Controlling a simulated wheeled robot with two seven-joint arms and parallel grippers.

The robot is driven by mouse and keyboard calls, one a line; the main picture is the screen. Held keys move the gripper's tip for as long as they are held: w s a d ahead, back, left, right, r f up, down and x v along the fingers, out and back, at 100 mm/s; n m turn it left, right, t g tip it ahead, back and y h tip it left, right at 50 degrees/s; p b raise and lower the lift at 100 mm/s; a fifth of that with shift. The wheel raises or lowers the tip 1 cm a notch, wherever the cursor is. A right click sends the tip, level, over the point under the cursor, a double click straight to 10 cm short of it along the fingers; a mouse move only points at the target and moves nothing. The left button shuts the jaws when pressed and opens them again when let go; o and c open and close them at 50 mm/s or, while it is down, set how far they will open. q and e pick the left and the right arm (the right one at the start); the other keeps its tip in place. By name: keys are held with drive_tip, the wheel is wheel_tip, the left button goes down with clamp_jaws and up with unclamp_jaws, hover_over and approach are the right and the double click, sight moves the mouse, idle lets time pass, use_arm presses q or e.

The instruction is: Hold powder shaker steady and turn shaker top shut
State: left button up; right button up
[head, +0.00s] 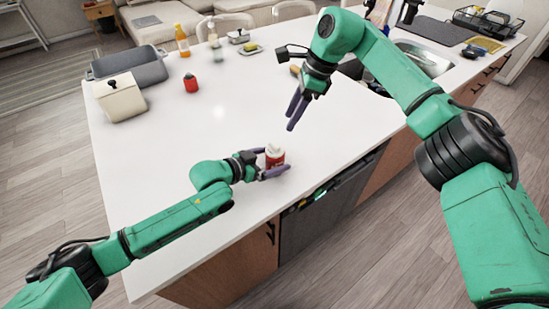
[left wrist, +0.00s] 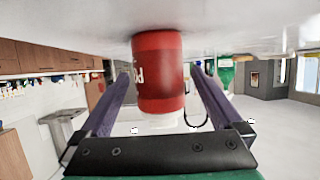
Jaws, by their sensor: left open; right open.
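The powder shaker (head: 275,157), red with a white top, stands upright on the white counter near its front edge. It also shows upside down in the left wrist view (left wrist: 160,75), with part of its white lettering visible. My left gripper (head: 271,164) is open around the shaker, one finger on each side. In the left wrist view a small gap shows between each finger and the red body. My right gripper (head: 294,112) is open and empty above the counter, behind and slightly right of the shaker. How far the top is turned is too small to tell.
The sink (head: 425,58) is at the right. The counter left of the shaker is clear.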

use_arm(q)
drive_tip(key=shift+w+d+f, duration=0.25)
drive_tip(key=shift+w+d, duration=0.15)
drive_tip(key=shift+d, duration=0.05)
drive_tip(key=c, duration=1.5)
use_arm(e)
drive_tip(key=shift+c, duration=0.2)
use_arm(q)
drive_tip(key=shift+a, duration=0.1)
use_arm(e)
drive_tip(key=s+a+f+m+g+y, duration=0.1)
drive_tip(key=s+a+f+m+y, duration=0.15)
drive_tip(key=a, duration=0.25)
drive_tip(key=s+a+f+m+y, duration=0.2)
drive_tip(key=s+a+m+y, duration=0.1)
drive_tip(key=a+y, duration=0.15)
use_arm(q)
drive_tip(key=shift+s, duration=0.15)
use_arm(e)
drive_tip(key=n+t, duration=1.5)
drive_tip(key=n, duration=1.6)
approach(279, 150)
drive_tip(key=shift+y, duration=0.3)
drive_tip(key=x, duration=1.2)
drive_tip(key=shift+d+f, duration=0.15)
drive_tip(key=shift+f, duration=0.05)
